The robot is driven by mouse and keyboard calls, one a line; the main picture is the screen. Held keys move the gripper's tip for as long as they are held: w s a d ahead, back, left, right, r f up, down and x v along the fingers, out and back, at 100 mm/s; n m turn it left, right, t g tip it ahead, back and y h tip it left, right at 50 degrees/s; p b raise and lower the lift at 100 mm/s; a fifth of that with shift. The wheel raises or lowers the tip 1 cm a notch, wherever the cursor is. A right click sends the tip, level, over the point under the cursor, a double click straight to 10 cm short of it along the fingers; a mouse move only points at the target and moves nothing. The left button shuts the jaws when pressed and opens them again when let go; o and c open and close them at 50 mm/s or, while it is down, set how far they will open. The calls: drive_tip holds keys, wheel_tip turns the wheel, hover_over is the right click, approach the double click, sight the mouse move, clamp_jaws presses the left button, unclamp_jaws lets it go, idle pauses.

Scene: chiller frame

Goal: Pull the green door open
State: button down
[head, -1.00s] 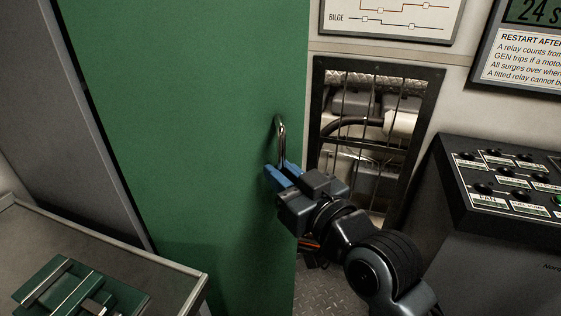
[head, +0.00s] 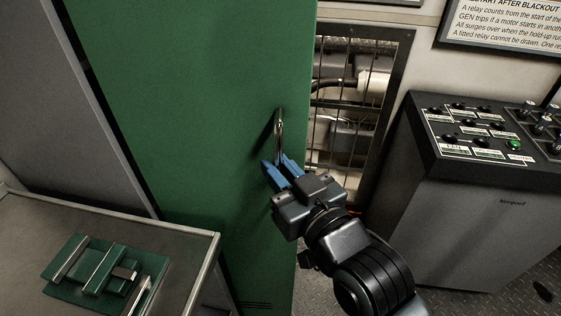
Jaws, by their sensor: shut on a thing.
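The green door (head: 190,100) fills the left centre of the head view and stands angled out from the wall. Its metal handle (head: 280,126) is a vertical bar near the door's right edge. My gripper (head: 279,164) has blue fingers closed around the lower part of the handle. The fingers hide the handle's lower end. My arm reaches in from the bottom right.
A grey-topped bench (head: 190,243) with a green slotted block (head: 105,275) stands at the lower left. A barred opening (head: 365,110) with pipes is behind the door's right edge. A dark control console (head: 470,190) stands at the right. Some patterned floor is clear between.

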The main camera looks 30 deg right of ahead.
drive_tip(key=shift+a+r, duration=0.1)
drive_tip(key=shift+a, duration=0.3)
drive_tip(key=c, duration=1.2)
unclamp_jaws()
drive_tip(key=shift+d, duration=0.1)
drive_tip(key=shift+s+d+b, duration=0.1)
drive_tip(key=shift+s+b, duration=0.95)
drive_tip(key=shift+s, duration=2.85)
